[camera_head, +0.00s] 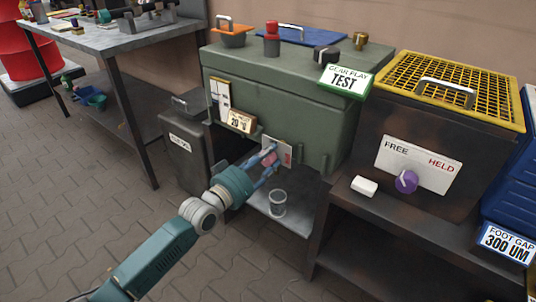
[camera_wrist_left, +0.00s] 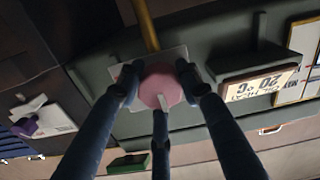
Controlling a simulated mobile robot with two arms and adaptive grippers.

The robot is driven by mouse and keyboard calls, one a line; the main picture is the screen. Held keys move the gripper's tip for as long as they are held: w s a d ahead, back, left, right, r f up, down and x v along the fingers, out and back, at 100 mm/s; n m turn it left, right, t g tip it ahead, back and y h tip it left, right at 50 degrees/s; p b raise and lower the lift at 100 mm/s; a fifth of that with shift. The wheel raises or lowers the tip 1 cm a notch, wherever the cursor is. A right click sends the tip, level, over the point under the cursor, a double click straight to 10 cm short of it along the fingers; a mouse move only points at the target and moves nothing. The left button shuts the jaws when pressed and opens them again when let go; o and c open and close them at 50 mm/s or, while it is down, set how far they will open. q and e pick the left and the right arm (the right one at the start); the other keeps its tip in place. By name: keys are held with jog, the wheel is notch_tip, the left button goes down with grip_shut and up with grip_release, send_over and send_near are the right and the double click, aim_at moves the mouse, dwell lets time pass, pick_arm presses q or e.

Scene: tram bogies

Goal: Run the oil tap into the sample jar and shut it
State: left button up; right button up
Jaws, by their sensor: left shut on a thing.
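The oil tap has a round pink knob (camera_wrist_left: 158,88) on a pale square plate (camera_head: 283,148) on the front of the green housing. A brass pipe (camera_wrist_left: 146,25) runs from the plate in the left wrist view. My left gripper (camera_head: 269,160) is shut on the pink knob, its blue fingers around it. In the head view the fingers hide most of the knob. The sample jar (camera_head: 278,203), a small clear or grey cup, stands upright on the shelf below the tap. Its contents cannot be told. My right gripper is not in view.
A dark box with a FREE/HELD plate (camera_head: 418,164) and purple knob (camera_head: 406,181) stands right. A grey bin (camera_head: 186,150) stands left. Floor in front is clear.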

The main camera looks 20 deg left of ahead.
pick_arm(q)
jog(key=shift+r, duration=0.1)
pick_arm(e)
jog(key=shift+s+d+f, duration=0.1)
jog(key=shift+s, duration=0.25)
pick_arm(q)
jog(key=o, duration=1.2)
jog(key=shift+c, duration=0.2)
jog(key=v, duration=1.2)
